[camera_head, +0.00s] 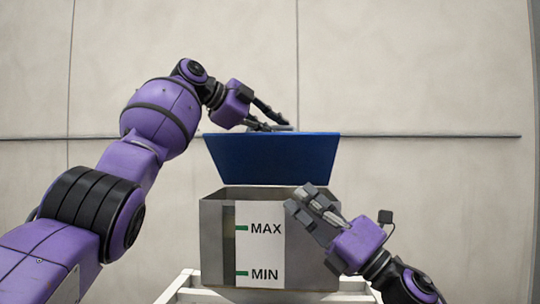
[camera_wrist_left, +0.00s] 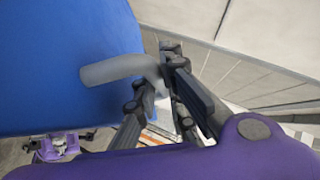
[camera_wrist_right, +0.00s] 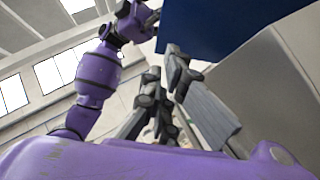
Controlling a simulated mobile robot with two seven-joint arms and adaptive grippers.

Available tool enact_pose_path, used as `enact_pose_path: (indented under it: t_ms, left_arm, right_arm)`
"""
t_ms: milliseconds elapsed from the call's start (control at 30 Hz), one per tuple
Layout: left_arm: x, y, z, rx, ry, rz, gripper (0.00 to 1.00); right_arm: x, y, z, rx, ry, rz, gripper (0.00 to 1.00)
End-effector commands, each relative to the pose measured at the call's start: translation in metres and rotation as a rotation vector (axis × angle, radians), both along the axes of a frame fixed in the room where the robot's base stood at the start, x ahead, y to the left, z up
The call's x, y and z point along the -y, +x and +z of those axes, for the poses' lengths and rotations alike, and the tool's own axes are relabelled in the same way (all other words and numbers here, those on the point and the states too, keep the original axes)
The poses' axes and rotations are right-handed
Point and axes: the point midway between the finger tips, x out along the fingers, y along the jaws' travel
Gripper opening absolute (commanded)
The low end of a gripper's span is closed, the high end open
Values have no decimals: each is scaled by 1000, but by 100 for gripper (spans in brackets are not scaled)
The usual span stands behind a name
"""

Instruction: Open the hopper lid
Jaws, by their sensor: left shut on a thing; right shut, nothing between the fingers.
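The hopper (camera_head: 217,250) is a grey box with a white MAX/MIN label on its front. Its blue lid (camera_head: 270,158) is raised and tilted above the box, with a gap between its lower edge and the hopper rim. My left gripper (camera_head: 282,123) is at the lid's top edge. In the left wrist view its fingers are shut on the grey curved lid handle (camera_wrist_left: 115,69), which stands out from the blue lid (camera_wrist_left: 60,60). My right gripper (camera_head: 300,199) is shut and empty at the hopper's front right upper corner; whether it touches is unclear. The hopper's inside is mostly hidden.
The hopper stands on a white frame (camera_head: 185,287). A pale panelled wall (camera_head: 400,70) is behind it. The space to the right of the lid is clear. My left arm fills the left side of the head view.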

Motion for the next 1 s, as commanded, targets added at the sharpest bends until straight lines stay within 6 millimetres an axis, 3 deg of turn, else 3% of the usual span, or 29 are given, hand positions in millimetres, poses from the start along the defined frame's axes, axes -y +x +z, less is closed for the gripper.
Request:
enact_pose_path:
  t_ms: [267, 667, 800, 1000]
  left_arm:
    - [0, 0, -1, 1, 2, 0, 0]
    - [-1, 0, -1, 0, 3, 0, 0]
    - [-1, 1, -1, 1, 3, 1, 0]
    - [-1, 1, -1, 1, 3, 1, 0]
  right_arm:
    - [-21, 12, 15, 55, -29, -17, 0]
    - [-80, 45, 63, 54, -28, -17, 0]
    - [-77, 59, 80, 52, -27, -19, 0]
    - [-77, 67, 91, 50, -27, -18, 0]
